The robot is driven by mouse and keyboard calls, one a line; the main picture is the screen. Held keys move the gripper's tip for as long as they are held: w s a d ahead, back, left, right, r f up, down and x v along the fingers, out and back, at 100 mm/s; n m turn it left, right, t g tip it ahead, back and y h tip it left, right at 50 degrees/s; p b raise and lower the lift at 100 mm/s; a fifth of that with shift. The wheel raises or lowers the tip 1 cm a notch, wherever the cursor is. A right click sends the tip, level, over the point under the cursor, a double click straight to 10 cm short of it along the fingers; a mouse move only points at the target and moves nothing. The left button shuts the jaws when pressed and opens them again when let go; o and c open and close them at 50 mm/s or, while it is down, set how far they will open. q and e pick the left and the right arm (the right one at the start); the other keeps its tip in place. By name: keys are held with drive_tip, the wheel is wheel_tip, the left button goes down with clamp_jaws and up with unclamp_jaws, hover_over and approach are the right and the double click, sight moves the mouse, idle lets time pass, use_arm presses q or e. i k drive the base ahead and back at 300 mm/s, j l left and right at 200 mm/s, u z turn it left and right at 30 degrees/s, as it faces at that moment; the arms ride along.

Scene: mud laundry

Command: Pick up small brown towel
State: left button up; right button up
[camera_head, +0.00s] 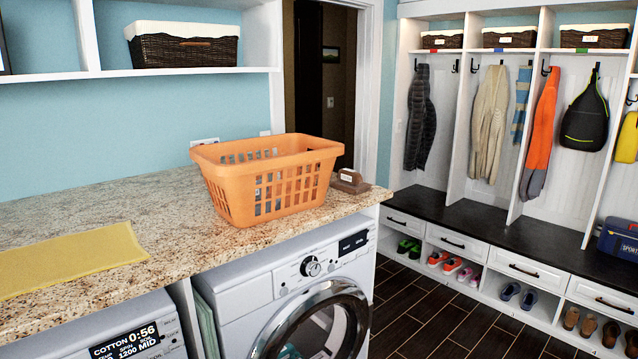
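A small brown item (350,184) lies on the granite counter (130,210) near its right end, just right of the orange basket. It has a low flat part, a raised part and a small pale patch on top. It could be the small brown towel, but I cannot tell for sure at this size. The orange laundry basket (262,196) stands upright beside it, with something bluish showing faintly through its slots. Neither of my grippers is in view.
A yellow cloth (72,258) lies flat at the counter's left. Two washing machines (300,290) stand under the counter. A shelf (180,72) with a wicker basket hangs above. At right is a coat cubby with a dark bench (520,240); dark floor (440,325) is open before it.

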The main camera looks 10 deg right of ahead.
sight(350, 181)
drive_tip(key=i+l+u, duration=0.1)
drive_tip(key=l+u, duration=0.9)
drive_tip(key=l, duration=2.75)
drive_tip(key=k+l, duration=0.1)
drive_tip(key=l, duration=1.25)
drive_tip(key=i+u, duration=0.05)
